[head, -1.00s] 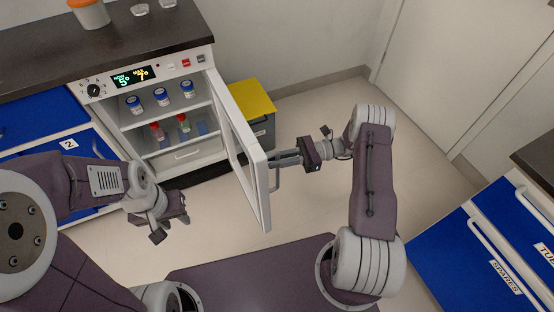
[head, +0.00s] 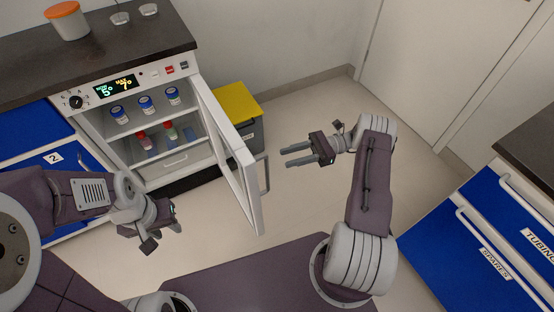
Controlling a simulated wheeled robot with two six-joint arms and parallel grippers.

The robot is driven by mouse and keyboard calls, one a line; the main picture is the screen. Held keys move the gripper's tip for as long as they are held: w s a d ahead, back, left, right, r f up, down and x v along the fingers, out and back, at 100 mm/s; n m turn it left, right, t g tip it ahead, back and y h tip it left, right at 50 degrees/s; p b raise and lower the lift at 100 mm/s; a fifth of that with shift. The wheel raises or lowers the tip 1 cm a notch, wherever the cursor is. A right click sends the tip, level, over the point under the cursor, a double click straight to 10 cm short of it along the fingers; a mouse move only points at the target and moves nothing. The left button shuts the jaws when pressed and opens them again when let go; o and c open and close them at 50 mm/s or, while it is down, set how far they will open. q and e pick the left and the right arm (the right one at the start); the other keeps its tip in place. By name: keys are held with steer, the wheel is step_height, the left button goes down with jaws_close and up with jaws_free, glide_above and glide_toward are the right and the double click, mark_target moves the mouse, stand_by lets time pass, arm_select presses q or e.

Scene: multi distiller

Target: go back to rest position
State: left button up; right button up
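My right gripper (head: 298,154) is open and empty, its two fingers pointing left, to the right of the open fridge door's handle (head: 263,174) and apart from it. My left gripper (head: 161,227) hangs over the floor at the lower left, in front of the fridge; its fingers are small and foreshortened, so its opening is unclear. I see nothing held in it. The fridge door (head: 229,151) stands wide open, swung out toward me.
A grey bin with a yellow lid (head: 238,102) stands behind the fridge door. An orange-lidded tub (head: 68,22) sits on the dark counter (head: 120,45). Blue drawers (head: 470,240) are at the right. The floor between door and drawers is clear around my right arm.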

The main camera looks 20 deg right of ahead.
steer(key=shift+d, duration=0.35)
steer(key=shift+a, duration=0.1)
